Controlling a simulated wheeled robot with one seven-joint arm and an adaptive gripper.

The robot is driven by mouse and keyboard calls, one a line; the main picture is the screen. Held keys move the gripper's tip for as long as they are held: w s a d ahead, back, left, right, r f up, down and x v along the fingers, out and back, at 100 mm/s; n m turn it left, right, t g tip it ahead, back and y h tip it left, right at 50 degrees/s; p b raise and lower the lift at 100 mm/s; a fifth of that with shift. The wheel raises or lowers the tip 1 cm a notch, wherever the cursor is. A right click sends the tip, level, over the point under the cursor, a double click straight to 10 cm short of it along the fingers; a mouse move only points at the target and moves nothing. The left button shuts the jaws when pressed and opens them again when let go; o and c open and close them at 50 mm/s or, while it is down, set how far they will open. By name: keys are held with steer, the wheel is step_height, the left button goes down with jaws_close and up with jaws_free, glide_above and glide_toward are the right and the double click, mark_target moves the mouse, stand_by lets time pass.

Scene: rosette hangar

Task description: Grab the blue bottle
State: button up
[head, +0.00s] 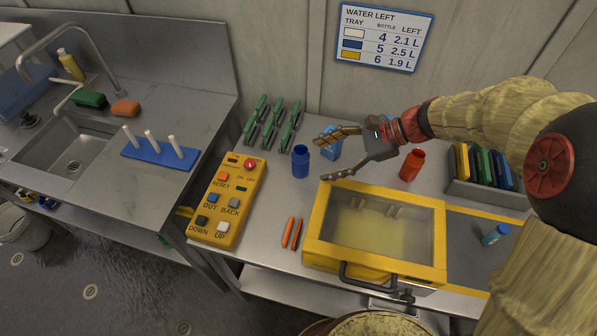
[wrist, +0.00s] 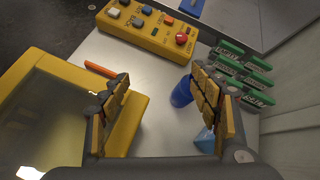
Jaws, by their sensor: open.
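The blue bottle (head: 300,162) stands upright on the steel bench, between the yellow control box and the yellow glass-topped case. My gripper (head: 328,155) is open and empty, just to the right of the bottle, with its fingers pointing left toward it. In the wrist view the blue bottle (wrist: 181,93) shows between the open fingers of my gripper (wrist: 165,95), close to the right finger, which hides part of it. I cannot tell if finger and bottle touch.
A light blue carton (head: 331,148) stands behind my fingers. The yellow case (head: 312,240) is in front, and the control box (head: 228,200) is at left. A red bottle (head: 412,165) stands at right. Orange sticks (head: 288,232) lie in front.

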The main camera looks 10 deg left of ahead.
mark_target(294, 152)
steer(key=w+a+f+m+t+y+b, duration=0.1)
steer(key=w+f+m+y, duration=0.2)
steer(key=w+f+m, duration=0.4)
steer(key=a+b, duration=0.1)
steer(key=a, duration=0.1)
steer(key=w+a+f+n+b, duration=0.1)
steer(key=a, duration=0.1)
steer(key=a+f+n+b, duration=0.1)
steer(key=a, duration=0.2)
steer(key=shift+w+a, duration=0.1)
steer(key=shift+w, duration=0.2)
steer(key=shift+r, duration=0.1)
steer(key=shift+c, duration=0.4)
steer(key=c, duration=1.1)
